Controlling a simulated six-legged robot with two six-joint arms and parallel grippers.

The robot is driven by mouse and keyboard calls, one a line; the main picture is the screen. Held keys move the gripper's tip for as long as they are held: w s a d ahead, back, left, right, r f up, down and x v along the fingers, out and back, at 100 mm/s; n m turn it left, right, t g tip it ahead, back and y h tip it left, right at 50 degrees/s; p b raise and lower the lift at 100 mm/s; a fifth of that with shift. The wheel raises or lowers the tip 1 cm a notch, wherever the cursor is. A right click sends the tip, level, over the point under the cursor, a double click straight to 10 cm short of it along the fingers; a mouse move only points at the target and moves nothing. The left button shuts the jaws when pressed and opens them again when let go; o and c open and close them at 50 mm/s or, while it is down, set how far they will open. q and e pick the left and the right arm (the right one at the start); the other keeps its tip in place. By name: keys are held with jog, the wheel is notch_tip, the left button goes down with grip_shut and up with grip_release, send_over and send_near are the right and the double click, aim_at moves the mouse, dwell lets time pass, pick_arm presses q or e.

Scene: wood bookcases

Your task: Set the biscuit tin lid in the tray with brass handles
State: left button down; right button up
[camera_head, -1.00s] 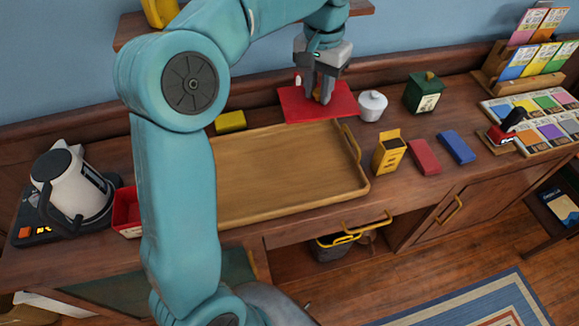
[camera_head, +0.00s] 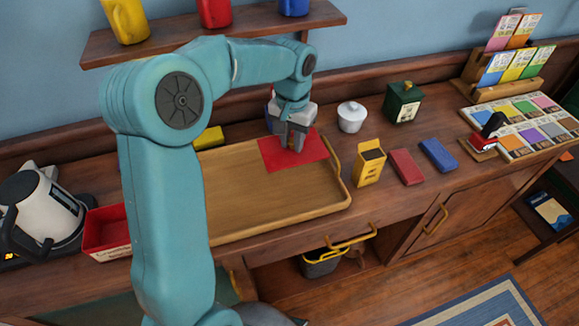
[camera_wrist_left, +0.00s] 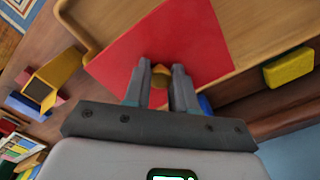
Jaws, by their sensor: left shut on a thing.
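The biscuit tin lid (camera_head: 275,157) is a flat red square with a small brass-coloured knob (camera_wrist_left: 159,72). My left gripper (camera_head: 292,142) points down and is shut on that knob, with the lid roughly level below it. In the wrist view the lid (camera_wrist_left: 140,45) spreads out beyond the fingers. The wooden tray with brass handles (camera_head: 270,205) lies on the counter, and the lid overlaps its far right part. I cannot tell whether the lid touches the tray floor. The tray's left end is hidden behind my arm. My right gripper is not in view.
A yellow block (camera_head: 208,138) lies behind the tray. An open red box (camera_head: 106,232) and a kettle (camera_head: 45,207) are left. A shelf with mugs hangs above.

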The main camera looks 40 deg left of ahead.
aim_at(292, 142)
pick_arm(q)
notch_tip(292, 142, down, 9)
jog(key=shift+d+f, duration=0.1)
dwell(0.3)
jog(key=shift+s, duration=0.1)
jog(key=shift+f+b, duration=0.2)
jog(key=shift+b, duration=0.1)
jog(key=c, duration=0.9)
grip_release()
notch_tip(292, 142, up, 13)
jog(key=shift+f+p, duration=0.2)
jog(key=shift+p, duration=0.3)
jog(key=shift+f, duration=0.1)
